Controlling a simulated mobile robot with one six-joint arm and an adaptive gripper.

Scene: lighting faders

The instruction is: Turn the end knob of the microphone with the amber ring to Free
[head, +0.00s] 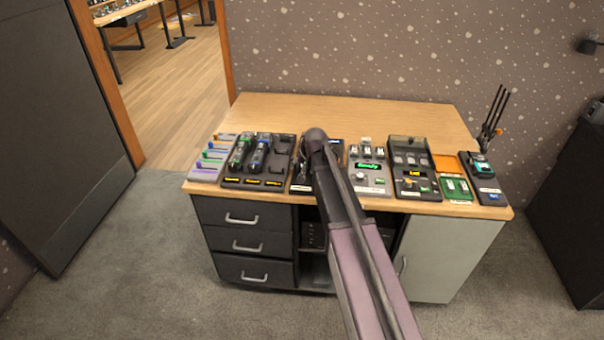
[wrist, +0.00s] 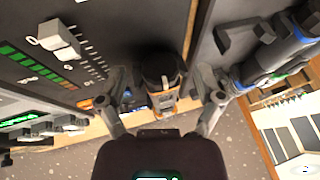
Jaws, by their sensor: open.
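In the wrist view, a dark cylindrical thing (wrist: 160,68) with an amber-brown part (wrist: 160,106) lies between the fingers of my gripper (wrist: 162,92). It looks like the microphone with the amber ring, but its end knob and markings are too small and dark to read. My gripper is open, one finger on each side; I cannot tell whether either touches it. In the head view, my arm hides the fingers and this thing.
Two microphones, one with a green ring (head: 238,153) and one with a blue ring (head: 259,155), lie in a dark tray (head: 230,182) on the wooden desk (head: 400,112). Several control panels stand to the right. The desk's back strip is clear.

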